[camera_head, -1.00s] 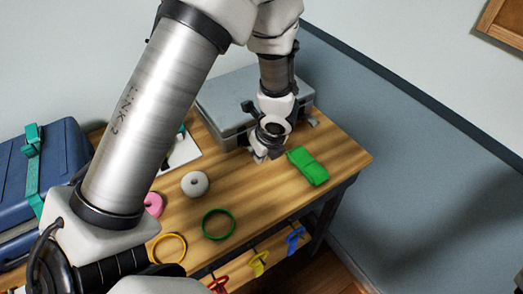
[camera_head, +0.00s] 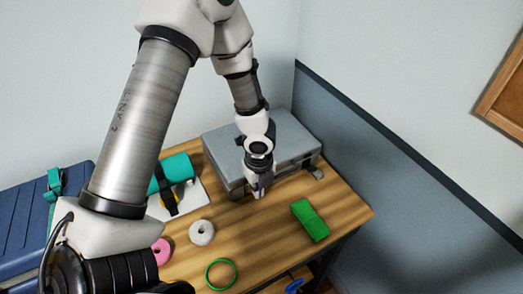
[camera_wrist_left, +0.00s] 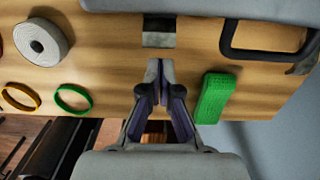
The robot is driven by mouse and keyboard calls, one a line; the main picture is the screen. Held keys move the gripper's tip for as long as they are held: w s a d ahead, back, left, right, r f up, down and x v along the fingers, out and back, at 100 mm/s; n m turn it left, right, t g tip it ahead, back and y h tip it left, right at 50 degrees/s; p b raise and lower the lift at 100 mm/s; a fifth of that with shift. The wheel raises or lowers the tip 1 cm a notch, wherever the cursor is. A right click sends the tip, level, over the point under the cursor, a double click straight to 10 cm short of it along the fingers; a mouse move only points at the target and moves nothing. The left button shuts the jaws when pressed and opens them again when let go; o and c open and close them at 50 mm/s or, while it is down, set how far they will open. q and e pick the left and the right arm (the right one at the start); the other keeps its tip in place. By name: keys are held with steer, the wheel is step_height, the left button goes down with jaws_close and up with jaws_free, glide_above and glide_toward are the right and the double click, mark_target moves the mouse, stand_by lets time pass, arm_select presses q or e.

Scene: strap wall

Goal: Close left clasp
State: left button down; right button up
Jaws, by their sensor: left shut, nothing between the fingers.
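A grey case (camera_head: 290,135) lies on the wooden bench, and its edge (camera_wrist_left: 210,8) runs along the top of the left wrist view. The left clasp (camera_wrist_left: 158,34) is a short grey plate at the case's front edge; I cannot tell its angle. In the head view it is hidden behind my gripper. My left gripper (camera_head: 258,190) is at the case's front, left of its middle. In the left wrist view its fingertips (camera_wrist_left: 159,66) are together and empty, just in front of the clasp, with a small gap in the picture. My right gripper is not in view.
The case's dark handle (camera_wrist_left: 265,52) and right clasp (camera_head: 317,172) are to the right. A green block (camera_head: 310,220) lies in front. A white roll (camera_head: 202,232), pink ring (camera_head: 161,250) and green ring (camera_head: 221,273) lie left. A blue suitcase (camera_head: 30,215) stands at the far left.

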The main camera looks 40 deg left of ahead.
arm_select(q)
steer(key=shift+s+r+p, duration=0.1)
steer(key=shift+r+p, duration=0.65)
steer(key=shift+r, duration=0.05)
steer(key=shift+d, duration=0.1)
step_height(320, 180, up, 12)
steer(key=shift+d, duration=0.25)
stand_by(0.5)
